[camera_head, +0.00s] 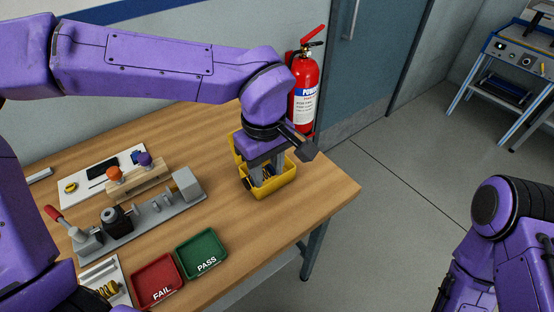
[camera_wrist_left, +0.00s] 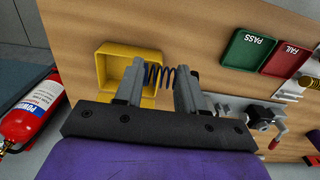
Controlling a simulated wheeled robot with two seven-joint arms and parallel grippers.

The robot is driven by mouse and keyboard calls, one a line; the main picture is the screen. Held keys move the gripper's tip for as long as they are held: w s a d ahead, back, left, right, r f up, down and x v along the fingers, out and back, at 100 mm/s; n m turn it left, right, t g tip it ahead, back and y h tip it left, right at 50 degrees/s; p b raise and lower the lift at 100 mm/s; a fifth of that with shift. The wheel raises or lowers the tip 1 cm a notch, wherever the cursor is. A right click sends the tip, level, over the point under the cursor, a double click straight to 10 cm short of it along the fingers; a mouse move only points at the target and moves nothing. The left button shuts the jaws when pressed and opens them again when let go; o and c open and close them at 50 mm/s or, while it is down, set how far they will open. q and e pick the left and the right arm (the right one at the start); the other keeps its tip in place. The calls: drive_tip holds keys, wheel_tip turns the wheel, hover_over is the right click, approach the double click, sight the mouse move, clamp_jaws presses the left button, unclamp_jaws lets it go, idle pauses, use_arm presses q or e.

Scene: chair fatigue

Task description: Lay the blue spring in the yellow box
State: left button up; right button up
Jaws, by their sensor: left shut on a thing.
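The yellow box (camera_head: 277,192) stands open near the right end of the wooden table, its lid raised behind. It also shows in the left wrist view (camera_wrist_left: 112,52). My left gripper (camera_head: 266,182) points down over the box, its fingers at the box opening. In the left wrist view the gripper (camera_wrist_left: 157,82) is shut on the dark blue spring (camera_wrist_left: 158,75), which lies crosswise between the two fingers. There the spring overlaps the box's edge. I cannot tell whether it touches the box floor. My right arm is at the lower right; its gripper is out of view.
A red FAIL tray (camera_head: 157,280) and a green PASS tray (camera_head: 202,252) lie at the table's front. A grey test fixture (camera_head: 140,222) with a red-handled lever is left of the box. A fire extinguisher (camera_head: 304,90) stands behind the table.

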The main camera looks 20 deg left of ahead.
use_arm(q)
drive_tip(key=shift+w+a+f+p, duration=0.1)
drive_tip(key=shift+w+f+p, duration=0.15)
drive_tip(key=shift+w+f, duration=0.3)
drive_tip(key=shift+w+a+f+p, duration=0.1)
drive_tip(key=shift+w+f+p, duration=0.15)
drive_tip(key=shift+w, duration=0.35)
drive_tip(key=w+f, duration=0.3)
drive_tip(key=w+f+p, duration=0.1)
drive_tip(key=w+f, duration=0.2)
drive_tip(key=shift+w+a, duration=0.1)
drive_tip(key=shift+w, duration=0.3)
drive_tip(key=f, duration=0.1)
drive_tip(key=s+f, duration=0.1)
drive_tip(key=shift+s+f, duration=0.1)
drive_tip(key=shift+f, duration=0.2)
drive_tip(key=shift+w+f, duration=0.25)
drive_tip(key=shift+w, duration=0.05)
drive_tip(key=o, duration=0.8)
drive_tip(key=shift+c, duration=0.2)
drive_tip(key=shift+s+r, duration=0.1)
drive_tip(key=shift+s, duration=0.1)
use_arm(e)
drive_tip(key=r, duration=0.1)
drive_tip(key=s+r, duration=0.1)
drive_tip(key=r, duration=0.1)
drive_tip(key=shift+s, duration=0.25)
